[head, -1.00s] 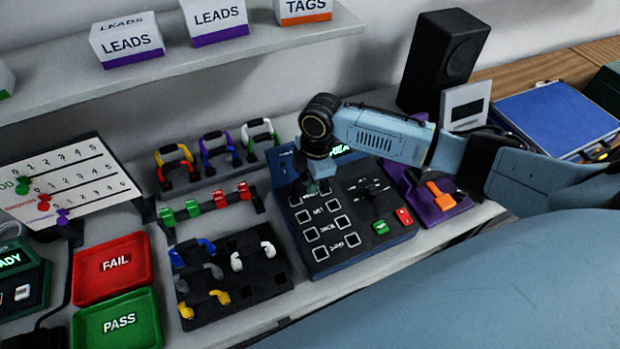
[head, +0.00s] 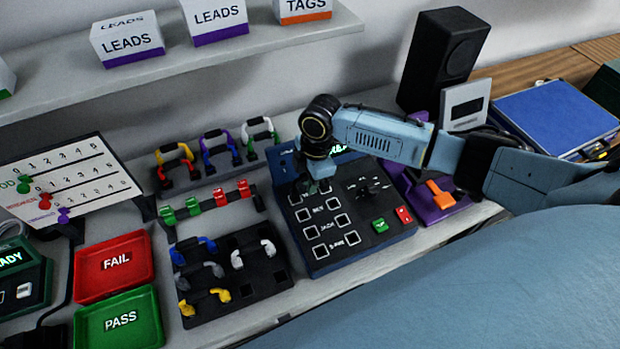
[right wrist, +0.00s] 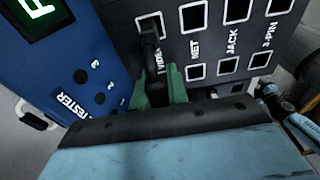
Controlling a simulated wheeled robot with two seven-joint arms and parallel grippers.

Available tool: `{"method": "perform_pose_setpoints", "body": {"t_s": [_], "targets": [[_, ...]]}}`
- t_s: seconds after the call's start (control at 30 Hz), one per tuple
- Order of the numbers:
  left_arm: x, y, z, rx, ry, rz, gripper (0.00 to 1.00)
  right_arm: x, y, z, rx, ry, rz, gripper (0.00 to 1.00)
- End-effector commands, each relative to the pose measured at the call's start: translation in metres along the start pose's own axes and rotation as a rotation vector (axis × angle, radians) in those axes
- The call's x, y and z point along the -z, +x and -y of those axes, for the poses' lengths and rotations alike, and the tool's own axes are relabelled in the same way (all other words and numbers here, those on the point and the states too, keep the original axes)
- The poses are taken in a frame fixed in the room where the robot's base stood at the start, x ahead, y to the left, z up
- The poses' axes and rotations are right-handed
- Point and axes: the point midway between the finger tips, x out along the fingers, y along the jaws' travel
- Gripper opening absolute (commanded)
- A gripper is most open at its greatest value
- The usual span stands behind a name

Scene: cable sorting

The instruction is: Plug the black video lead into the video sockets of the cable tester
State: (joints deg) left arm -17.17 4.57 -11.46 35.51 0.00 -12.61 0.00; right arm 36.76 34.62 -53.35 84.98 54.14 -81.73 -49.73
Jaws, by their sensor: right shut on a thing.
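The cable tester (head: 318,252) is a blue-edged box with a dark panel of paired, white-framed sockets; it also shows in the right wrist view (right wrist: 60,62). My right gripper (head: 318,184) is over its back left part. In the right wrist view its green fingers (right wrist: 159,90) are shut on the black video lead (right wrist: 151,52). One end of the lead is at the upper video socket (right wrist: 149,22), beside the VIDEO label. I cannot tell how deep it sits. The lead's other end and the lower video socket are hidden by the gripper. My left gripper is not in view.
A black tray (head: 262,292) with several coloured leads lies left of the tester. A rack (head: 213,178) of looped leads stands behind it. Red FAIL (head: 115,285) and green PASS (head: 122,338) trays are further left. A purple stand (head: 432,211) is close on the right.

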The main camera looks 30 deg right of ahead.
Motion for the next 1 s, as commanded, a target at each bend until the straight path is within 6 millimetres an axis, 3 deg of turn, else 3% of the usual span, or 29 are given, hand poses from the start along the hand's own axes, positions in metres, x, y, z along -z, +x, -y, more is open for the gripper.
{"method": "perform_pose_setpoints", "body": {"t_s": [0.47, 0.5, 0.67, 0.87, 1.0], "targets": [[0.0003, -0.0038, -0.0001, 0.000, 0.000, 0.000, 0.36, 0.0001, 0.0024, 0.0002, 0.000, -0.001, 0.000, 0.00], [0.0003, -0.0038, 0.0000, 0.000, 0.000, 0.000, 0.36, 0.0001, 0.0024, 0.0002, 0.000, 0.000, 0.000, 0.17], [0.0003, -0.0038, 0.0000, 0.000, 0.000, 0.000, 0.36, 0.0001, 0.0024, 0.0002, 0.000, 0.000, 0.000, 0.38], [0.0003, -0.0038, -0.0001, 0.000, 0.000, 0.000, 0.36, 0.0001, 0.0024, 0.0003, 0.000, 0.000, 0.000, 0.41], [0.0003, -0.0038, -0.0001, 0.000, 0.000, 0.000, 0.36, 0.0000, 0.0026, 0.0004, 0.000, 0.000, 0.000, 0.57]]}}
